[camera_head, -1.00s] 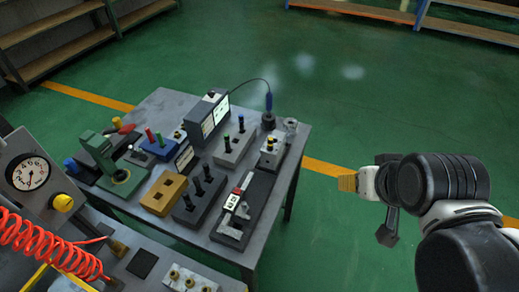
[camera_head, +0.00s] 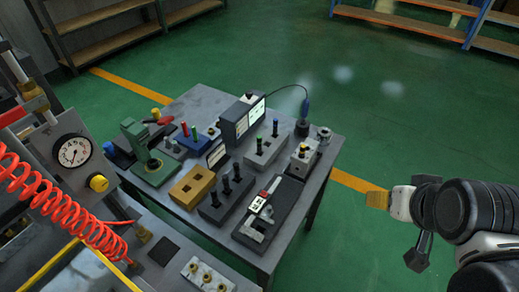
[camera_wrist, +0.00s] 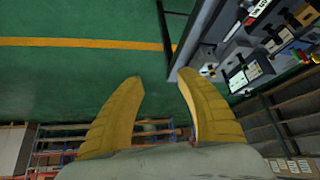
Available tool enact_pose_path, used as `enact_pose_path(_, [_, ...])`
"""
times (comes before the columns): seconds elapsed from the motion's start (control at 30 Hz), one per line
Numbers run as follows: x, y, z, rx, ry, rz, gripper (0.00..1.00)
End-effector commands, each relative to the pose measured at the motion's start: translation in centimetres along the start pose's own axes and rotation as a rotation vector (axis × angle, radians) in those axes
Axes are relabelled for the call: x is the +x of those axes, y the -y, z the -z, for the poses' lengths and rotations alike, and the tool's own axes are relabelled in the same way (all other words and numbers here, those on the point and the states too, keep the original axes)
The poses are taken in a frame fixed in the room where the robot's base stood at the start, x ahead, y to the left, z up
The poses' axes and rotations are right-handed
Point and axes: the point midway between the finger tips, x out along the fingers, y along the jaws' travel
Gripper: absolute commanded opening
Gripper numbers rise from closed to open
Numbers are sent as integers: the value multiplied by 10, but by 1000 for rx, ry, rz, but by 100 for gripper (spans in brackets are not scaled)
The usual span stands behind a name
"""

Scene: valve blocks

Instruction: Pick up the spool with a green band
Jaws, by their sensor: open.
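Slim dark upright pegs stand in blocks on the grey table (camera_head: 207,101). In a light grey block (camera_head: 264,158), one dark peg (camera_head: 275,128) has a greenish top and a second peg (camera_head: 259,144) stands beside it. A green pin (camera_head: 194,133) stands in a blue block at the back left. Bands are too small to tell which is the spool. My gripper (camera_head: 377,199) is right of the table, over the floor, apart from everything. In the wrist view its yellow fingers (camera_wrist: 161,78) are spread and empty, with the table's edge to their upper right.
A dark block with several pegs (camera_head: 226,199), a yellow block (camera_head: 192,187), a caliper on a dark case (camera_head: 267,211) and a screen unit (camera_head: 243,119) crowd the table. A gauge panel (camera_head: 75,151) and red coiled hose (camera_head: 60,207) stand left.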

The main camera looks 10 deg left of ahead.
Motion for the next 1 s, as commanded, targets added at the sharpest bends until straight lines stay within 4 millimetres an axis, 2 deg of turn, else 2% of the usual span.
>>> enact_pose_path(0.17, [28,25,30,-55,-54,59,43])
enact_pose_path(0.33, [80,73,74,-141,-153,157,43])
enact_pose_path(0.53, [144,139,105,-231,-277,266,43])
enact_pose_path(0.67, [187,183,110,-280,-357,330,43])
enact_pose_path(0.8, [228,226,105,-320,-439,389,43])
enact_pose_path(0.9, [249,249,96,-339,-484,419,43])
enact_pose_path(1.0, [262,264,88,-350,-516,439,43])
